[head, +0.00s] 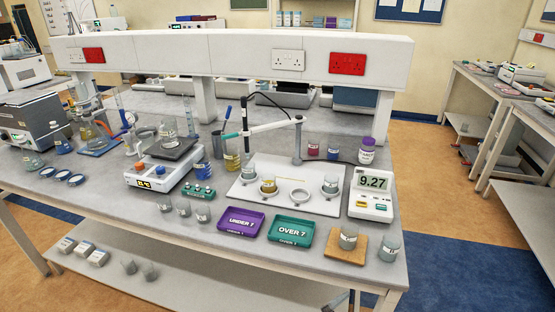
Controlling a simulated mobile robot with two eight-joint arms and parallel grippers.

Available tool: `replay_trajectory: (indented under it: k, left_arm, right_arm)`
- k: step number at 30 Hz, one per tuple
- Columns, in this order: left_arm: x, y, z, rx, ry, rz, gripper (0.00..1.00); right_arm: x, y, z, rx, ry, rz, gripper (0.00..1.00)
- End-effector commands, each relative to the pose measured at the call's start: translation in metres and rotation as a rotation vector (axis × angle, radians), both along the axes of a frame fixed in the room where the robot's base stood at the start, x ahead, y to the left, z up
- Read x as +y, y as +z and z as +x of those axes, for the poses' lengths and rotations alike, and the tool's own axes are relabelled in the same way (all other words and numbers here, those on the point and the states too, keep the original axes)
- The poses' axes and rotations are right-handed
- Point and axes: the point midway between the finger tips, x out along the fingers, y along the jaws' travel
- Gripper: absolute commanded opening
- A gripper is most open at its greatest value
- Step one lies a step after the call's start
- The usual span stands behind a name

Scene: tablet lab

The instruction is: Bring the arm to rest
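Neither of my grippers shows in the head view, and no arm can be made out with certainty. The lab bench (300,258) fills the middle. A probe on a jointed stand arm (268,127) hangs over the board. A meter (372,195) to its right reads 9.27. A purple tray (239,222) marked UNDER 7 and a green tray (292,230) marked OVER 7 lie in front, both empty.
A wooden mat (343,250) near the front edge bears one beaker (348,237), and another beaker (389,247) stands beside it. A white overhead rail (230,54) spans the back. Floor (450,200) is open at right.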

Motion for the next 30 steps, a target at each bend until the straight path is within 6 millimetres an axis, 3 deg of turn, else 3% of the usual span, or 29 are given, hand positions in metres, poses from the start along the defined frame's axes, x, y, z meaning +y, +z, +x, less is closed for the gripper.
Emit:
replay_trajectory:
  k: [1,3,6,10,15,30]
  left_arm:
    - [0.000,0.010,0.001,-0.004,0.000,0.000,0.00]
    - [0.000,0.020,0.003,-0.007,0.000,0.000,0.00]
    - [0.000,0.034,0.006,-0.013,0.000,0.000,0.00]
    - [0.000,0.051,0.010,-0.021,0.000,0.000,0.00]
    - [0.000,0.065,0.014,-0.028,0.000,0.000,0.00]
    - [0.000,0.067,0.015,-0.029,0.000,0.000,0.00]
  right_arm:
    - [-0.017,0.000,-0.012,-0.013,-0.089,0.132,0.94]
    - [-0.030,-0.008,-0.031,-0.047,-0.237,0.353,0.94]
    - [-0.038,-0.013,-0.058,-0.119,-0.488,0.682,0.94]
    - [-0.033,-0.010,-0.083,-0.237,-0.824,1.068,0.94]
    - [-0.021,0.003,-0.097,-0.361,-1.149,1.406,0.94]
    - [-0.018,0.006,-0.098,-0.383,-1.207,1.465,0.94]
